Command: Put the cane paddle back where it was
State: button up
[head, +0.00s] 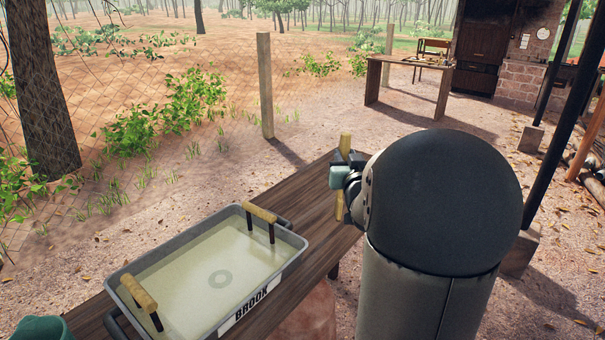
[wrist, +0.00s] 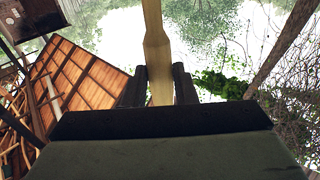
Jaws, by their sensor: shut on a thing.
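The cane paddle (head: 345,143) is a pale yellow-tan stick held upright at the right end of the wooden bench. My gripper (head: 346,170) is shut on it, and part of the paddle shows below the fingers. My own arm hides part of the bench's right end, and I cannot tell whether the paddle's lower end touches the bench.
A grey tray labelled BROOK (head: 293,240) with pale liquid and two wooden-topped handles stands on the bench (head: 312,212). A green object (head: 42,328) is at the lower left. Bench surface between the tray and my gripper is clear. A wooden post (head: 265,85) stands behind.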

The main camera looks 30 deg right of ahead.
jog(key=w+d+f, duration=0.2)
jog(key=w+f, duration=0.2)
jog(key=f, duration=0.5)
jog(key=shift+w+d+p, duration=0.15)
jog(key=shift+d+p, duration=0.1)
jog(key=shift+p, duration=0.2)
jog(key=shift+f+b, duration=0.25)
jog(key=shift+b, duration=0.15)
jog(key=o, duration=1)
jog(key=shift+r, duration=0.1)
jog(key=shift+r, duration=0.1)
